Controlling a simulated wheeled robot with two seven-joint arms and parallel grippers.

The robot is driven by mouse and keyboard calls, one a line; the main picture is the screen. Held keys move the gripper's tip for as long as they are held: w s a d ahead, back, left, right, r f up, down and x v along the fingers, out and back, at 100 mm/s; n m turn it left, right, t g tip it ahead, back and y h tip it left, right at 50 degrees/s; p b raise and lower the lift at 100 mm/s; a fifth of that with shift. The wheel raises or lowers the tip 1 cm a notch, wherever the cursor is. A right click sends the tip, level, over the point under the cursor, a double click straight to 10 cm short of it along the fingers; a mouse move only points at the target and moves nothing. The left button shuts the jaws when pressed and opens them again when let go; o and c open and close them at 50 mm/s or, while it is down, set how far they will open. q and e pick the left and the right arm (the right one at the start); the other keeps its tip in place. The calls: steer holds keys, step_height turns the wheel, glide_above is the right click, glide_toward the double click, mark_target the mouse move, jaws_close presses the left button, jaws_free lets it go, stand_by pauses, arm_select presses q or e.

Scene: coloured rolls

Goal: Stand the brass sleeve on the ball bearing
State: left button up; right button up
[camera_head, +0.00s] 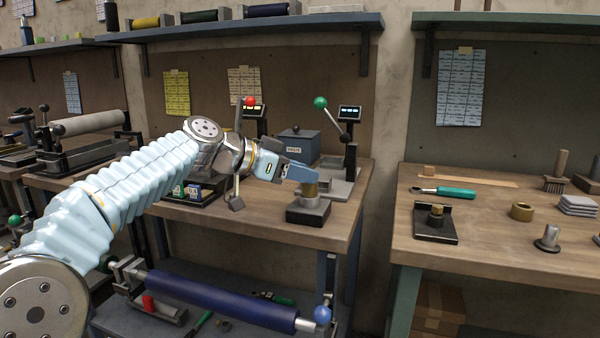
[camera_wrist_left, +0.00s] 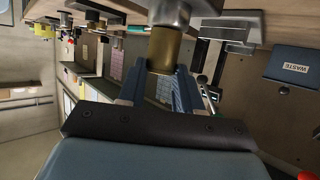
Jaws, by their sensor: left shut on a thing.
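The brass sleeve (camera_head: 310,188) is upright in my left gripper (camera_head: 303,177), directly above a grey metal round part (camera_head: 309,202), which seems to be the ball bearing, on a dark block (camera_head: 307,214). In the left wrist view the blue fingers of my left gripper (camera_wrist_left: 168,78) are shut on the brass sleeve (camera_wrist_left: 164,48). The far end of the sleeve meets or nearly meets the grey round part (camera_wrist_left: 170,13); I cannot tell whether they touch. My right gripper is not in view.
A grey-blue waste box (camera_head: 298,146) and a lever press (camera_head: 346,150) stand behind the block. A gap separates this bench from the right bench (camera_head: 480,255), which holds a brass ring (camera_head: 521,212), a dark fixture (camera_head: 435,224) and a green-handled tool (camera_head: 445,191).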

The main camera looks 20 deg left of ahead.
arm_select(q)
steer(key=o, duration=1.1)
steer(key=shift+f, duration=0.1)
steer(key=shift+r, duration=0.25)
steer(key=shift+s+a, duration=0.2)
steer(key=shift+a, duration=0.1)
steer(key=v, duration=1.1)
steer(key=shift+b, duration=0.35)
steer(key=shift+s+r, duration=0.15)
